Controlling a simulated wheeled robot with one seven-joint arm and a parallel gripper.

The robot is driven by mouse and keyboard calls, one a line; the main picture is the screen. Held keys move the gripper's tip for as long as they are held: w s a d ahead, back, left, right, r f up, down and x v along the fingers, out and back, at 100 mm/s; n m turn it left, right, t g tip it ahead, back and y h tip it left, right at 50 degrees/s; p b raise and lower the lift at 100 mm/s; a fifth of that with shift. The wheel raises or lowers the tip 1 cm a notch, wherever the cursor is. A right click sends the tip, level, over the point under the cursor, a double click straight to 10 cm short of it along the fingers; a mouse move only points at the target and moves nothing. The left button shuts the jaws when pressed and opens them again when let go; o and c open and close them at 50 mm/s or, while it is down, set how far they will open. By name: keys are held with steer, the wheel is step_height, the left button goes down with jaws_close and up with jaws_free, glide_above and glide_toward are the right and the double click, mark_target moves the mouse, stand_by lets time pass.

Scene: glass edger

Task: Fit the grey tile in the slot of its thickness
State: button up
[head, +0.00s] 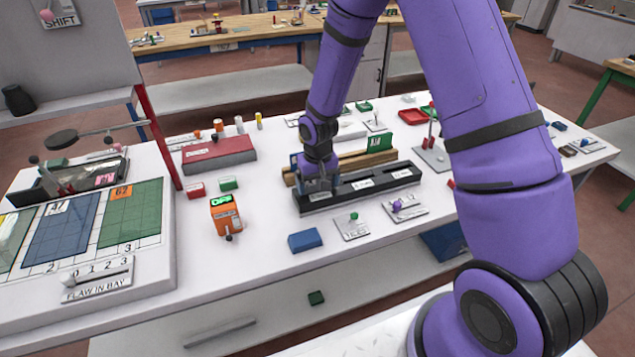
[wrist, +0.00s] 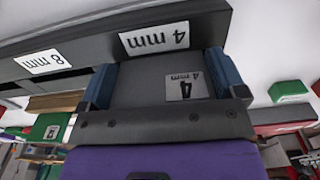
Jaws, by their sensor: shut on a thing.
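The black slotted rack (head: 345,190) lies on the white table, with white labels along its front. In the wrist view the rack (wrist: 75,45) spans the top, with an upside-down "4 mm" label near the middle and "8 mm" to its left. My gripper (head: 318,182) is at the rack's left end. In the wrist view its blue fingers (wrist: 160,80) are shut on the grey tile (wrist: 140,88), which bears a "4 mm" label. The tile's far edge meets the rack beside the "4 mm" label. How deep it sits in the slot is hidden.
A wooden strip (head: 370,158) with a green tag stands behind the rack. A blue block (head: 305,241), an orange device reading OFF (head: 225,214) and two small switch plates (head: 351,226) lie in front and left. A dark red box (head: 218,153) is behind.

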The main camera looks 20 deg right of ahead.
steer(key=shift+f, duration=0.35)
steer(key=o, duration=1)
steer(key=shift+r, duration=0.15)
step_height(320, 180, up, 11)
steer(key=shift+s+f, duration=0.1)
steer(key=shift+f, duration=0.1)
